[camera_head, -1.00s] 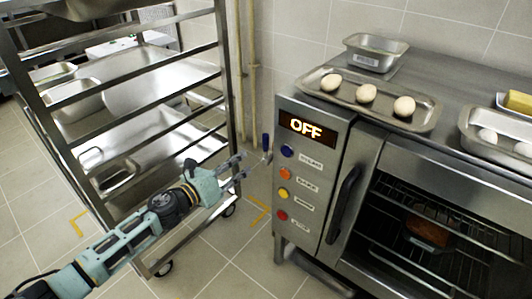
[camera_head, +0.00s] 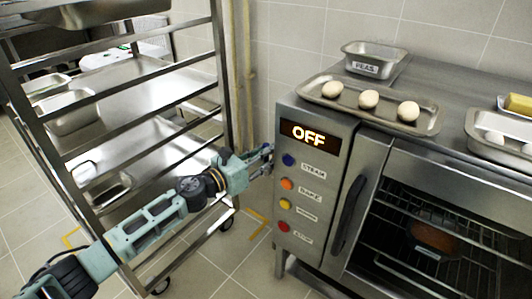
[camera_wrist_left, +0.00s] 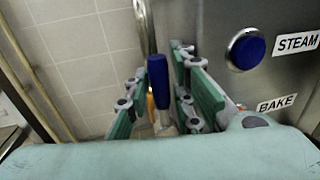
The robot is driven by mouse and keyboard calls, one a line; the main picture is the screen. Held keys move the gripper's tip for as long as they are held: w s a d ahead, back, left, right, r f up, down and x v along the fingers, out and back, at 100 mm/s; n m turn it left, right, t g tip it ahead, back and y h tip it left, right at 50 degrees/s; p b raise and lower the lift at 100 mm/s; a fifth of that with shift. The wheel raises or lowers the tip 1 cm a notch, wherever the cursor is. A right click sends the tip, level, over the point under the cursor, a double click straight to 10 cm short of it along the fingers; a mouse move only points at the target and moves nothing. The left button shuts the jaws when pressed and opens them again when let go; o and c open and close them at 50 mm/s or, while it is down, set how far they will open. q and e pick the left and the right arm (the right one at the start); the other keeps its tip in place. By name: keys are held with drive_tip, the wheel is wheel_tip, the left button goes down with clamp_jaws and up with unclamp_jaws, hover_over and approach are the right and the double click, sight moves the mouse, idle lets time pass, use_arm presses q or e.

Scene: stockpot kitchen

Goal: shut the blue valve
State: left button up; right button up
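The blue valve handle (camera_wrist_left: 158,80) stands upright in the left wrist view, beside the oven's left side. My left gripper (camera_wrist_left: 160,98) is open, with one finger on each side of the handle. Gaps show between the handle and the fingers, and the handle's lower end is partly hidden by my gripper. In the head view my left gripper (camera_head: 265,158) is at the oven's left edge, and the valve is hidden behind it there. My right gripper is not in view.
The oven's control panel (camera_head: 315,175), with an OFF display (camera_head: 309,135) and several coloured buttons, is close to my gripper's right. A metal rack (camera_head: 215,100) stands to the left. Pipes (camera_head: 244,70) run up the wall.

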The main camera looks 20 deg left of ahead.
use_arm(q)
drive_tip(key=shift+c, duration=0.2)
clamp_jaws()
